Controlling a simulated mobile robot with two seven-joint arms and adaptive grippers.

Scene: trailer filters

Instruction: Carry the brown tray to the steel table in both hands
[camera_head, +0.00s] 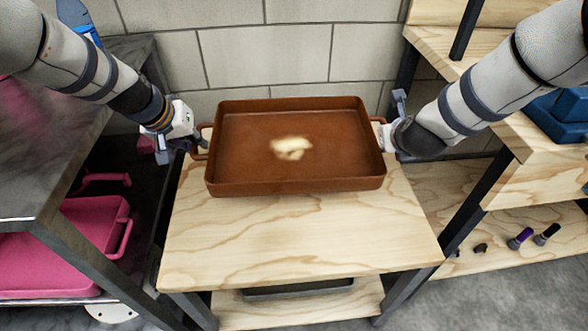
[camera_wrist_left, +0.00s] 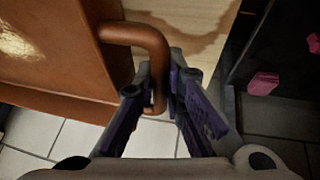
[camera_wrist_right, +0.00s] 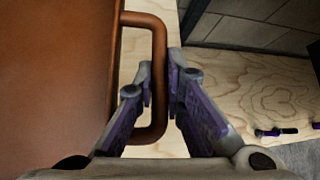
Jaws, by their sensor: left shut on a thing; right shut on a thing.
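The brown tray (camera_head: 240,178) is a shallow rectangular pan with a loop handle at each short end. It is over the far part of a light wooden table; I cannot tell if it touches the top. My left gripper (camera_wrist_left: 160,88) is shut on the tray's left handle (camera_wrist_left: 135,33). My right gripper (camera_wrist_right: 160,85) is shut on the right handle (camera_wrist_right: 145,20). In the head view my left gripper (camera_head: 192,140) is at the tray's left end. A dark steel table (camera_head: 95,125) stands at the left.
The wooden table (camera_head: 300,235) has a clear near half. A pink tray (camera_head: 65,245) sits on a shelf under the steel table. Wooden shelving (camera_head: 520,240) at the right holds small dark and purple items and a blue case (camera_head: 560,115). A block wall (camera_head: 270,50) is behind.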

